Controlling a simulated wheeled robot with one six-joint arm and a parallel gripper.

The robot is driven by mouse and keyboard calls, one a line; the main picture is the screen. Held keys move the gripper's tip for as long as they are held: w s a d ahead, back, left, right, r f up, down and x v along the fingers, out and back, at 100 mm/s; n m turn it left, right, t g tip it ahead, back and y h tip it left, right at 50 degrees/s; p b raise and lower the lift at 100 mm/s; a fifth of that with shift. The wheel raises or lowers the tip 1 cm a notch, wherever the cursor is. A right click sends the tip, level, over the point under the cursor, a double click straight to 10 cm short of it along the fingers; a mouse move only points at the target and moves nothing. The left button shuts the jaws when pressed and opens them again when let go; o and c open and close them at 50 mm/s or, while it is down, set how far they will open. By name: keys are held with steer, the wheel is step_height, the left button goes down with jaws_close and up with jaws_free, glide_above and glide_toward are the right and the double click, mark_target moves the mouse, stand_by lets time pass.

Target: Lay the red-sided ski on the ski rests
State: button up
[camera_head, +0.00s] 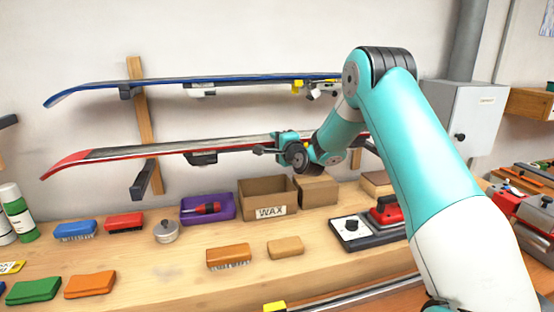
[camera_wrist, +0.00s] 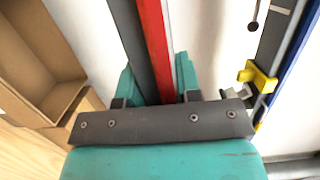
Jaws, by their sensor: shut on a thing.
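The red-sided ski (camera_head: 160,150) has a dark top, a red edge and a red upturned tip at the left. It lies level along the wall, its left part above a lower dark rack arm (camera_head: 143,180) with a visible gap. My gripper (camera_head: 284,144) is shut on this ski near its middle, right of a binding part. In the wrist view the ski (camera_wrist: 157,45) runs between the two teal fingers of my gripper (camera_wrist: 157,85). The ski's right end is hidden behind my arm.
A blue-edged ski (camera_head: 160,83) lies on the upper rack arm, close above. Below are a WAX box (camera_head: 267,198), a purple tray (camera_head: 208,208) and several brushes on the wooden bench (camera_head: 170,285). Red clamp-like devices (camera_head: 508,200) stand at the right. A grey cabinet (camera_head: 465,118) hangs behind my arm.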

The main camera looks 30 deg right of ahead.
steer(key=shift+r+p, duration=0.75)
steer(key=shift+r, duration=1.85)
